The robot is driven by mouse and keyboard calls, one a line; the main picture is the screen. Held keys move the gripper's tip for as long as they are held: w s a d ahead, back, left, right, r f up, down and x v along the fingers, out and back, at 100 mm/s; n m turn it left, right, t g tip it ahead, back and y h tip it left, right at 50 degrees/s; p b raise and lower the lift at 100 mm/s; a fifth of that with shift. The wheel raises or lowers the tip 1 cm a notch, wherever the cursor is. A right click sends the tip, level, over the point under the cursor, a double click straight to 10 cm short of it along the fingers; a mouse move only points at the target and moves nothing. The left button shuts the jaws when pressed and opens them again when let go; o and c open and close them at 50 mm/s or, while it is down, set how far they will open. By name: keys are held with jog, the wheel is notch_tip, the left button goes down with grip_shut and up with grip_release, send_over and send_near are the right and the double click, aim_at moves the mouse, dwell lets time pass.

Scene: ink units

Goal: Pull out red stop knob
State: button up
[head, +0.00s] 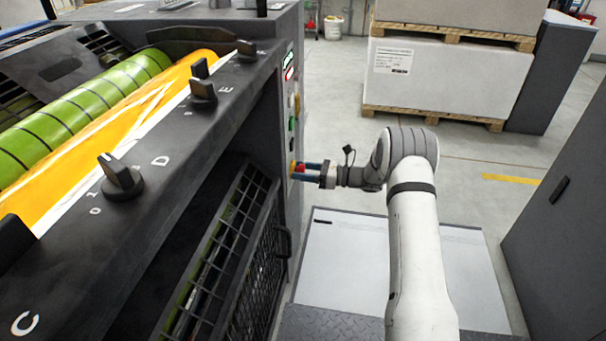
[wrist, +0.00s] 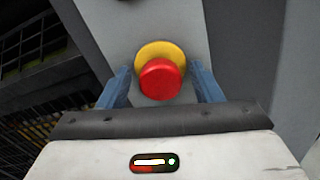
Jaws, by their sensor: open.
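The red stop knob (wrist: 161,79) sits on a yellow round base (wrist: 159,49) on the grey panel, seen in the wrist view. In the head view the red knob (head: 299,168) shows small at the low end of the machine's side panel. My gripper (wrist: 160,88) is open, with one blue finger on each side of the knob. Its fingers also show in the head view (head: 308,171), reaching left to the panel. I cannot tell whether either finger touches the knob. The far side of the knob is hidden.
The printing machine (head: 215,110) with black rotary knobs and green and orange rollers fills the left. More buttons (head: 292,100) line the panel above the stop knob. A black mesh guard (head: 235,260) stands below. Pallets with white blocks (head: 445,80) stand behind; a dark cabinet (head: 565,190) is at right.

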jog(key=shift+w+a, duration=0.1)
jog(key=shift+a, duration=0.25)
